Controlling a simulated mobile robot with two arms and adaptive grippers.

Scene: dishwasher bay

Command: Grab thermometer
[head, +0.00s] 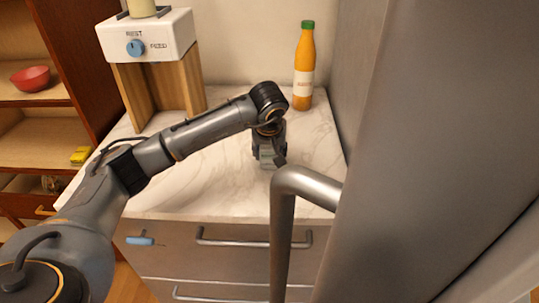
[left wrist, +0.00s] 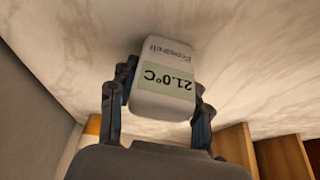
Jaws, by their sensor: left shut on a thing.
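The thermometer (left wrist: 165,50) is a small pale block with rounded edges and a greenish display that reads 21.0°C, upside down in the left wrist view. My left gripper (left wrist: 158,98) is shut on it, one finger against each side. In the head view my left gripper (head: 268,158) is low over the marble counter, and only a small pale greenish part of the thermometer shows there. I cannot tell whether the thermometer still touches the counter. My right gripper is not in view.
An orange bottle (head: 303,75) with a green cap stands behind the gripper. A white feeder box (head: 165,30) on wooden legs stands at the back left. A large metal door (head: 430,150) with a bar handle (head: 284,220) blocks the right. The marble counter (head: 190,195) is clear at front left.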

